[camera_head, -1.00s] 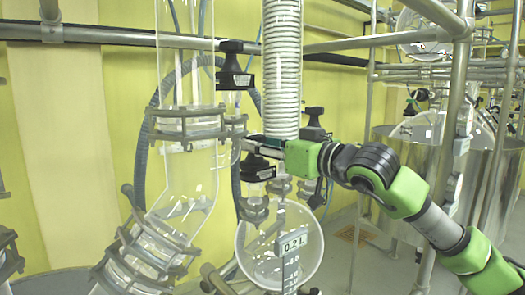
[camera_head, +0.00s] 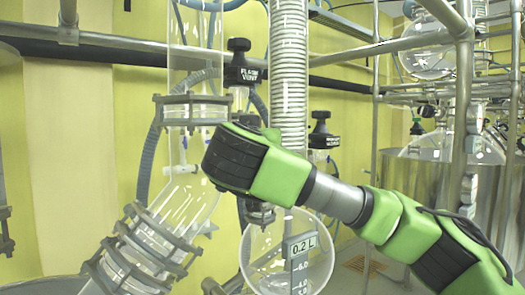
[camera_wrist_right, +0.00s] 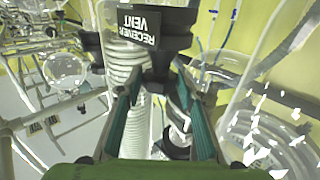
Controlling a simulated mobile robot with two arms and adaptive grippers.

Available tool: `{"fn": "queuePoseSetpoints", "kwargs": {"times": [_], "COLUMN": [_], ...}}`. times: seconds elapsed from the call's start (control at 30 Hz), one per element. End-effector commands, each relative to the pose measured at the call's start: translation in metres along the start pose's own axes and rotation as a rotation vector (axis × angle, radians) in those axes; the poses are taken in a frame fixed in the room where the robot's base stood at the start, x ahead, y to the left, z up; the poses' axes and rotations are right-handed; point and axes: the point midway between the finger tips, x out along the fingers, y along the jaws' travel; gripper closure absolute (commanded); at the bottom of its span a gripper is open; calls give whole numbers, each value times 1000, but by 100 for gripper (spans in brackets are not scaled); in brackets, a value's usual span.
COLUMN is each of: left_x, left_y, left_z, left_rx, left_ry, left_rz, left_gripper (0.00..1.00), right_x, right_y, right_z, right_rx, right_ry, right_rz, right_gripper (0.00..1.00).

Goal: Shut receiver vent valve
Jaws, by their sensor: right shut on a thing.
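The receiver vent valve (camera_wrist_right: 172,38) is black with a white-lettered label that reads upside down in the right wrist view. My right gripper (camera_wrist_right: 160,82) has its two fingers on either side of the dark stem part below the label and is shut on the valve. In the head view my right wrist covers the gripper and most or all of this valve. The round glass receiver (camera_head: 262,262), behind a "0.2 L" tag, hangs below my wrist. My left gripper is not in view.
A black flask vent valve (camera_head: 243,75) stands above my wrist. Another black valve (camera_head: 322,138) is to the right. The coiled condenser (camera_head: 288,75) and glass column (camera_head: 192,60) rise close by. Metal rails (camera_head: 420,42) cross the right side.

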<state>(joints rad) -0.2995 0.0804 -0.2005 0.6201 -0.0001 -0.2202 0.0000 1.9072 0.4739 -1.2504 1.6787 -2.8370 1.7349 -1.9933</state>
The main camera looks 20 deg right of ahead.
Motion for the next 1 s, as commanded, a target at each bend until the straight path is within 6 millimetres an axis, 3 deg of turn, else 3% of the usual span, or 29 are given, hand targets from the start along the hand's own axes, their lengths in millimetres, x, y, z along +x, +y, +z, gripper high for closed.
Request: {"fn": "queuePoseSetpoints", "kwargs": {"times": [0.4,0.93,0.97,1.0], "left_x": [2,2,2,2], "left_y": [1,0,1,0], "left_z": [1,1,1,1], "left_rx": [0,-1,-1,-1], "left_ry": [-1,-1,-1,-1], "left_rz": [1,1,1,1], "left_gripper": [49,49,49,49], "right_x": [0,1,1,1], "right_y": [-4,-4,-4,-4], "right_z": [-2,-2,-2,-2], "right_rx": [1,1,1,1], "right_ry": [3,1,1,1], "right_rz": [171,189,189,189], "right_gripper": [87,87,58,49]}}
